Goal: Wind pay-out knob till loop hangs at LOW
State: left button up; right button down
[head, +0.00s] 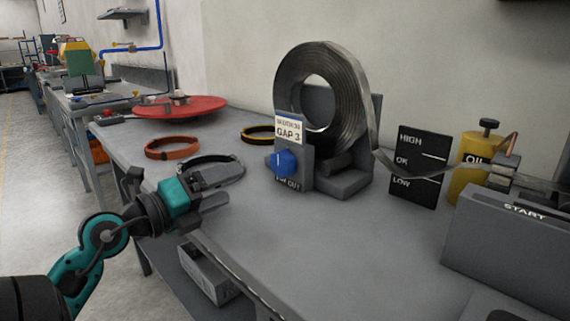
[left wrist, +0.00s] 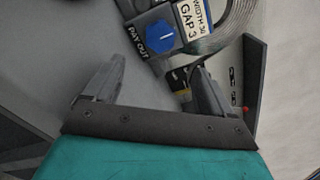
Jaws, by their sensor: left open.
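The blue pay-out knob (head: 285,163) sits on the front of the grey coil stand (head: 345,186), below a label reading GAP 3. The metal coil (head: 290,75) stands upright on the stand. Its strip (head: 377,150) drops from the right side, sags across the black HIGH/OK/LOW board (head: 417,143), and runs right. The sag's bottom appears near the OK and LOW lettering; the exact level is unclear. My left gripper (head: 222,190) is open and empty, left of the knob and apart from it.
Orange (head: 171,147) and black-and-yellow (head: 258,134) rings and a red disc (head: 180,107) lie on the bench left of the stand. A yellow oil can (head: 470,170) and START box (head: 510,240) stand right. The bench front is mostly clear.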

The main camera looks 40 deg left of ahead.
aim_at(278, 165)
pick_arm(q)
jog(key=shift+w, duration=0.4)
jog(key=w, duration=0.7)
jog(key=w+d, duration=0.1)
jog(key=w, duration=0.2)
jog(key=shift+w+b, duration=0.25)
jog(key=shift+b, duration=0.05)
jog(key=shift+w, duration=0.55)
jog(key=shift+c, duration=0.2)
jog(key=c, duration=1)
jog(key=shift+m, duration=0.3)
